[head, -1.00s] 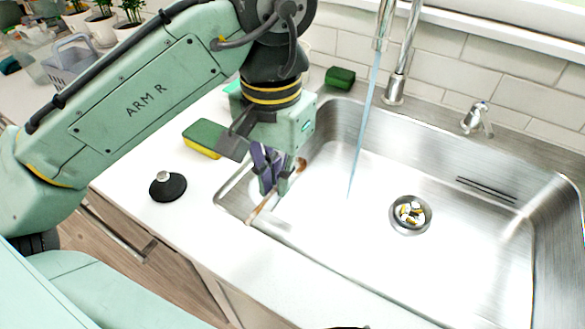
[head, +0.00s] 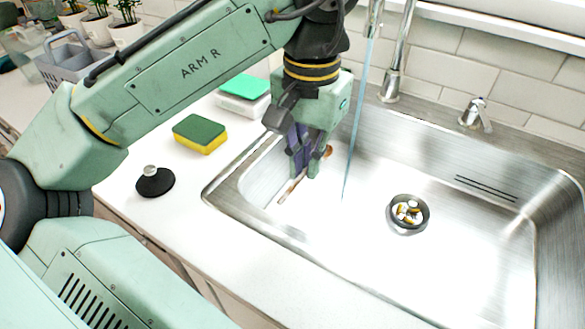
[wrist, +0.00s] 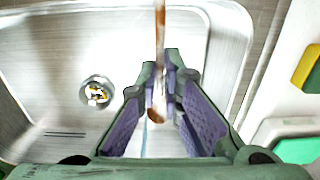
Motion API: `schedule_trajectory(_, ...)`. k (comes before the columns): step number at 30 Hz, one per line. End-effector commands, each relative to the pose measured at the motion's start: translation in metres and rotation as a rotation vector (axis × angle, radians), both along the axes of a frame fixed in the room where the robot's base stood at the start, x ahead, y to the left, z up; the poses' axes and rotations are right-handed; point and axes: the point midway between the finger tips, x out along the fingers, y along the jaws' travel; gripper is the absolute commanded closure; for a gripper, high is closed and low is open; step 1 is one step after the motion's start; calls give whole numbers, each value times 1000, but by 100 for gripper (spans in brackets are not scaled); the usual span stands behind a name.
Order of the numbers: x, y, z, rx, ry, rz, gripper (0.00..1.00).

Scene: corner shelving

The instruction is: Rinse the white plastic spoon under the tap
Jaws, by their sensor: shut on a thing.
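My gripper (head: 303,165) is shut on the spoon (head: 292,187), a thin whitish piece with brown stains, over the left part of the sink basin (head: 300,230). The spoon slants, one end toward the front left and a brown end just right of the fingers. In the wrist view the stained spoon (wrist: 160,40) runs between the purple finger pads (wrist: 160,95), its lower end brown. The tap (head: 392,75) is running. Its blue water stream (head: 354,130) falls into the basin just right of my gripper, apart from the spoon in the head view.
The drain strainer (head: 408,214) holds small bits. A lever fitting (head: 475,114) stands at the back. A yellow-green sponge (head: 200,135), a green-and-white block (head: 243,92) and a black plug (head: 155,181) lie on the left counter. The basin's right side is clear.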

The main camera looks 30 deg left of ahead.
Motion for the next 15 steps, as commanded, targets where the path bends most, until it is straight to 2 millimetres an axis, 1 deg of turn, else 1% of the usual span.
schedule_trajectory(1, 5, -2, -2, 2, -1, -2, 100)
schedule_trajectory(9, 30, -11, -8, 2, 0, -1, 100)
schedule_trajectory(15, 49, -18, -8, -1, -1, -4, 100)
